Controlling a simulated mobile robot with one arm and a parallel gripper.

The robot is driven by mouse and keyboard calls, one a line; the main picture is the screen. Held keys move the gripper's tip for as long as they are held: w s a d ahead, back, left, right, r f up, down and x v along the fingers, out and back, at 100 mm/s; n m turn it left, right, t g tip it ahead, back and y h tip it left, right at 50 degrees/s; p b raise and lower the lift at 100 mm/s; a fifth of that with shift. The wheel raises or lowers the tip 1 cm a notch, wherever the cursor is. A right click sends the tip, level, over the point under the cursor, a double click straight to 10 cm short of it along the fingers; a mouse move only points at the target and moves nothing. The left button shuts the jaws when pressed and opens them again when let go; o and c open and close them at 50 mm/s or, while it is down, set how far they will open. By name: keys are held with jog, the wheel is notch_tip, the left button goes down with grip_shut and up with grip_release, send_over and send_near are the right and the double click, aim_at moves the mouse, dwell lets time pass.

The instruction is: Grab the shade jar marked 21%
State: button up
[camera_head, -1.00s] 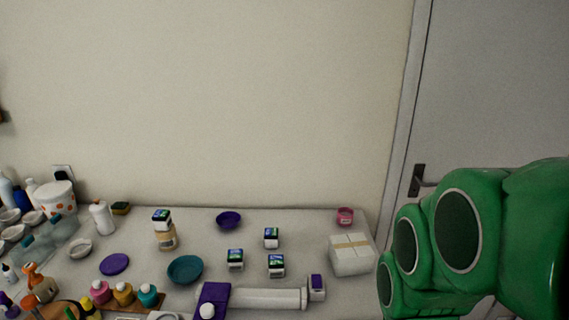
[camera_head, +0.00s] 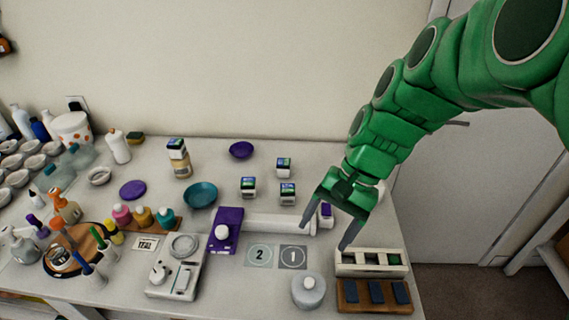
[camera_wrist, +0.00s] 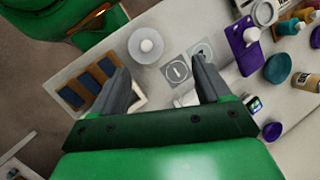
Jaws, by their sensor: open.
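Three small white shade jars with dark tops and green-blue labels stand on the table in the head view: a left one (camera_head: 248,187), a back one (camera_head: 284,167) and a front one (camera_head: 287,193). A similar one (camera_head: 176,148) sits on top of a tan bottle (camera_head: 181,168). The percent marks are too small to read, so I cannot tell which is 21%. My gripper (camera_head: 327,233) is open and empty, to the right of and nearer than the jars. In the wrist view my gripper (camera_wrist: 160,65) has a labelled jar (camera_wrist: 254,104) beyond its right finger.
Number cards (camera_head: 260,256), a round grey lidded pot (camera_head: 308,291), a slotted white rack (camera_head: 357,268) and a wooden block tray (camera_head: 348,295) are near my gripper. A teal bowl (camera_head: 200,195) stands left.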

jog(key=w+a+f+m+y, duration=0.1)
jog(key=w+a+m+y, duration=0.25)
jog(key=w, duration=0.75)
jog(key=m+t+y, duration=0.3)
jog(key=m+y, duration=0.3)
jog(key=m, duration=0.5)
send_near(285, 164)
jog(key=shift+w+a+f+n+h, duration=0.15)
jog(key=shift+a+f, duration=0.3)
jog(key=shift+a, duration=0.15)
jog(key=shift+w+a+f+n+h, duration=0.1)
jog(key=shift+w+a+f, duration=0.05)
jog(key=shift+a+f, duration=0.4)
jog(key=shift+w+x, duration=0.1)
jog(key=shift+x, duration=1.8)
jog(key=shift+w+x, duration=0.15)
jog(key=shift+x, duration=1.8)
jog(key=shift+r, duration=0.1)
jog(key=c, duration=1.1)
jog(key=shift+r, duration=0.1)
